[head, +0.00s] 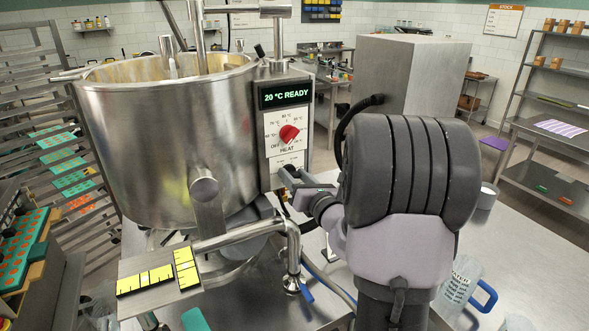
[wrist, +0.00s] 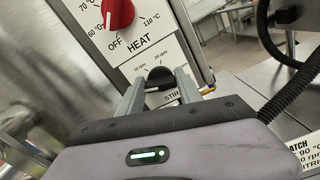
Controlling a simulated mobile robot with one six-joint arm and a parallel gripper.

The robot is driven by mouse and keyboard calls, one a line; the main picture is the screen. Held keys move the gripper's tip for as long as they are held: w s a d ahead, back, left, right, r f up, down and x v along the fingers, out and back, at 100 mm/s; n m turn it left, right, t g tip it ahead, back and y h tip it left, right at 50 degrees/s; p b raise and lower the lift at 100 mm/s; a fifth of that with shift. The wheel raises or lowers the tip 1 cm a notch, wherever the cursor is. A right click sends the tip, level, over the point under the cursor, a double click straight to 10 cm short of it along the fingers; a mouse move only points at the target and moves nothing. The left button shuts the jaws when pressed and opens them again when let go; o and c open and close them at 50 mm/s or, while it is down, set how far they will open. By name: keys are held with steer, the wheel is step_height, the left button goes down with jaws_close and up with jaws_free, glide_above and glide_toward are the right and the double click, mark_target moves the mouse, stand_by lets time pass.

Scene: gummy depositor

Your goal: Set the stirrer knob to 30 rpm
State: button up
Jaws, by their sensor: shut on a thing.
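The stirrer knob (wrist: 160,76) is black and sits on the white control panel below the heat dial, above a partly hidden label starting "STIR". Marks for 10 rpm and 20 rpm show above it; no 30 rpm mark is readable. My gripper (wrist: 159,82) is shut on the stirrer knob, one finger on each side. Which mark the knob points to cannot be told. In the head view my gripper (head: 286,175) reaches the lower part of the panel (head: 273,163) and hides the stirrer knob.
The red heat knob (head: 289,134) is just above; it also shows in the wrist view (wrist: 117,14). The display (head: 286,95) reads 20 °C READY. The steel kettle (head: 165,150) stands left of the panel. A pipe (head: 240,236) runs below. A measuring jug (head: 462,285) stands lower right.

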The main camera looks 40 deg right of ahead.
steer(key=m+p, duration=0.4)
steer(key=shift+r+m+p, duration=0.15)
steer(key=shift+m+p, duration=0.15)
steer(key=shift+p, duration=0.1)
steer(key=m+p, duration=0.3)
steer(key=p, duration=0.1)
steer(key=shift+d+m, duration=0.1)
steer(key=shift+m, duration=0.3)
steer(key=m+p, duration=0.4)
steer(key=p, duration=0.1)
steer(key=m+p, duration=0.4)
steer(key=shift+f, duration=0.2)
steer(key=m+p, duration=0.4)
steer(key=shift+f+m, duration=0.15)
steer(key=shift+m, duration=0.15)
steer(key=m+p, duration=0.2)
steer(key=m, duration=0.1)
steer(key=shift+f+m, duration=0.1)
steer(key=shift+m, duration=0.2)
steer(key=shift+a+f+m+p, duration=0.1)
steer(key=shift+m+p, duration=0.8)
steer(key=shift+m, duration=1)
steer(key=shift+a+f+m+p, duration=0.1)
steer(key=shift+m+p, duration=0.8)
steer(key=shift+m, duration=1.3)
